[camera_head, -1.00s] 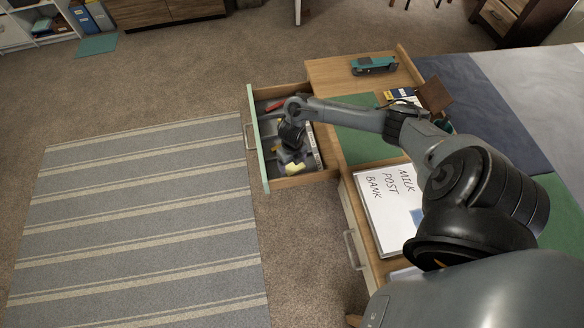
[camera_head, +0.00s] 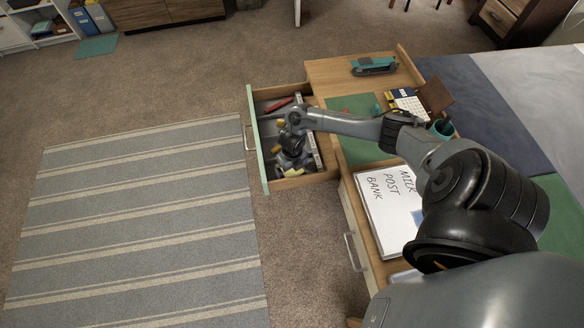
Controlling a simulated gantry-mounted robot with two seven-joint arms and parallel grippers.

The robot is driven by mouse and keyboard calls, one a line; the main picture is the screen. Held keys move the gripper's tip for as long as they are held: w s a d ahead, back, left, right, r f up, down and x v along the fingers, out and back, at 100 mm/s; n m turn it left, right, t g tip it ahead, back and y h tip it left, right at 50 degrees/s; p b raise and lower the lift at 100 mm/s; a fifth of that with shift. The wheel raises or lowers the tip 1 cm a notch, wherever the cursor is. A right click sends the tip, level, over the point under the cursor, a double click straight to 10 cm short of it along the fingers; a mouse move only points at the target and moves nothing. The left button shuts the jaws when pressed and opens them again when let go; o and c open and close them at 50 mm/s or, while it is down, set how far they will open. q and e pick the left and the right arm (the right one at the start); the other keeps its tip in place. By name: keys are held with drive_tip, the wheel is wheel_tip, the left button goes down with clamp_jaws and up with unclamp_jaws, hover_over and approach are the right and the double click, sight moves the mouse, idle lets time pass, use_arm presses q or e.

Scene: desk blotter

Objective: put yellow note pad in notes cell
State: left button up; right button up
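The yellow note pad (camera_head: 292,173) is at the near end of the open drawer (camera_head: 255,140), partly hidden by my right gripper (camera_head: 290,165). My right gripper points down into the drawer, right at the pad. Its fingers are too small and dark to show whether they are open or shut, or whether they hold the pad. The drawer has grey compartments, and I cannot read which one is the notes cell. My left gripper is not in view.
A red item (camera_head: 279,104) lies in the far part of the drawer. On the desk are a teal stapler-like object (camera_head: 374,65), a calculator (camera_head: 408,102), a teal cup (camera_head: 442,128) and a whiteboard (camera_head: 386,205) with writing. The striped rug (camera_head: 140,220) left of the drawer is clear.

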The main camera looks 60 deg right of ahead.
sight(292, 171)
drive_tip(key=shift+r, duration=0.45)
wheel_tip(292, 171, up, 10)
drive_tip(key=p, duration=0.3)
drive_tip(key=w+a+m+t+y, duration=0.1)
drive_tip(key=a+m+t, duration=0.6)
drive_tip(key=a, duration=1.6)
drive_tip(key=s+r+m+g, duration=0.3)
drive_tip(key=s+r+m, duration=0.6)
drive_tip(key=m, duration=1.2)
drive_tip(key=s, duration=0.3)
drive_tip(key=shift+a+r+m+h, duration=0.2)
drive_tip(key=shift+r+m+h, duration=0.1)
drive_tip(key=shift+r+h, duration=0.1)
